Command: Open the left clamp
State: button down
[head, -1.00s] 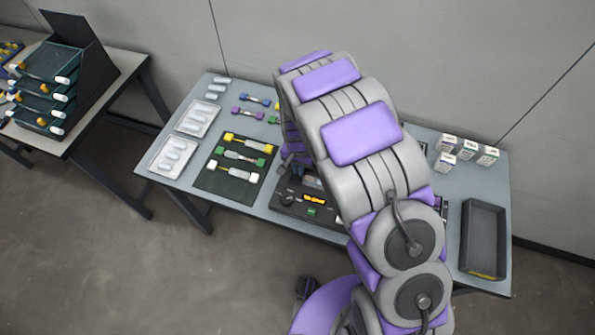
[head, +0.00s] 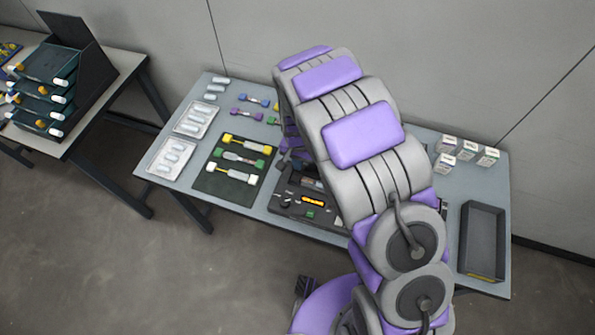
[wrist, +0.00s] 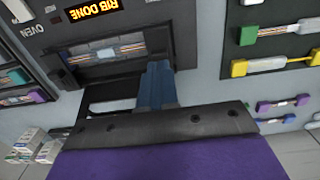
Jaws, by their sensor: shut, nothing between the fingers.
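The dark splicer (head: 297,208) sits on the table in the head view, partly behind my arm, with a lit orange display. In the wrist view the splicer (wrist: 48,35) fills the upper left, and its display reads "RIB DONE". A pale strip with thin orange lines (wrist: 105,51) lies in its long recess. My gripper (wrist: 158,68) is shut and empty, its blue-grey fingertips at the right end of that recess. Whether they touch it is unclear. The left clamp cannot be told apart from the dark parts around the fingertips. In the head view my fingertips are hidden.
A dark mat (head: 215,183) with several connector-ended pieces lies left of the splicer. Pale trays (head: 170,158) are further left. Small white boxes (head: 467,150) and a dark empty bin (head: 484,240) stand at the right. A second table holds a tiered rack (head: 55,80).

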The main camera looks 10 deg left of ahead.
notch_tip(320, 180, up, 8)
jog(key=w+p, duration=0.2)
jog(key=w, duration=0.1)
jog(key=shift+p, duration=0.35)
dwell(0.3)
jog(key=shift+d, duration=0.15)
dwell(0.7)
